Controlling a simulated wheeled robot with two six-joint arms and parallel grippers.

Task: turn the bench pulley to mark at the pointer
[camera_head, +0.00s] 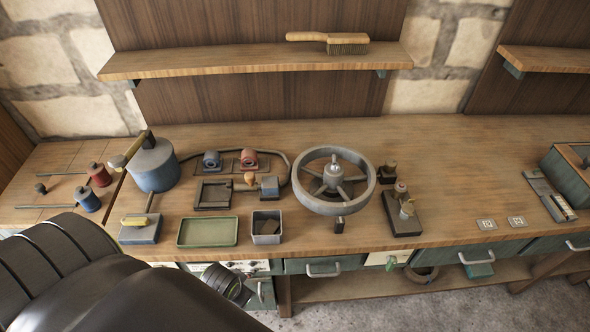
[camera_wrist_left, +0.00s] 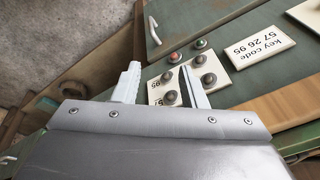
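The bench pulley (camera_head: 367,195), a large grey spoked wheel with a central hub, lies flat on the workbench in the head view. A small dark block (camera_head: 339,226) stands at its front rim; I cannot tell whether this is the pointer. No mark on the rim can be made out. My left arm comes in from the lower left, in front of the bench and apart from the pulley. In the left wrist view my left gripper (camera_wrist_left: 160,85) has its two fingers spread with nothing between them, over a button panel on the bench front. My right gripper is not in view.
A blue-grey canister (camera_head: 153,166), green tray (camera_head: 208,232), small bin (camera_head: 266,228) and belt-like loop stand left of the pulley. A dark fixture (camera_head: 402,213) stands to its right. The button panel (camera_wrist_left: 163,92) is beside a "Key code 57 26 95" label (camera_wrist_left: 255,44). The bench right of the fixture is mostly clear.

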